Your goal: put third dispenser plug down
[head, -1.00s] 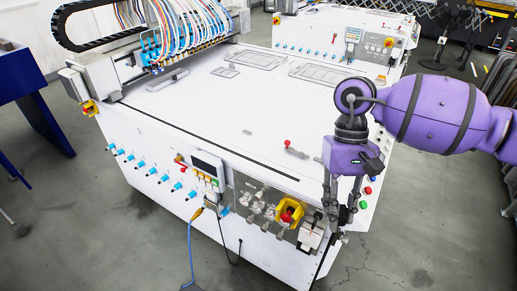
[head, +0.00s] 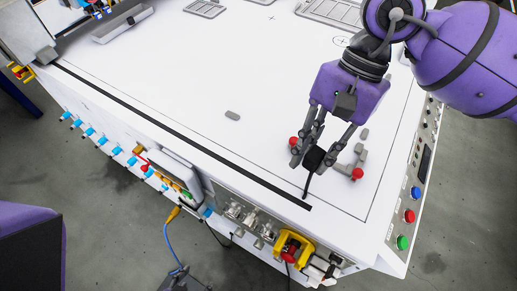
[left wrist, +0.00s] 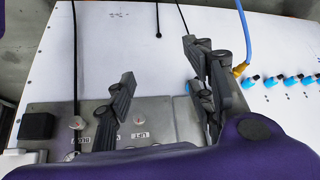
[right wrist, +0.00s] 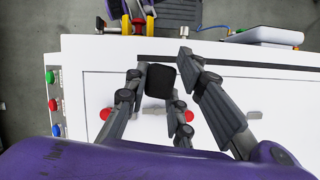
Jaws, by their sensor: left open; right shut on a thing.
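I cannot tell if the plug touches the surface. In the right wrist view the plug (right wrist: 160,81) sits between the fingers. My left gripper (left wrist: 165,95) is open and empty in front of the table's front panel (left wrist: 135,55); its tip also shows at the head view's bottom edge (head: 185,281).
Red knobs (head: 357,174) and small grey blocks (head: 360,151) lie close around the right gripper. A lone grey block (head: 232,115) lies further left. A black strip (head: 180,135) runs along the front edge. The table's middle is clear. A yellow-framed red switch (head: 291,248) is on the front.

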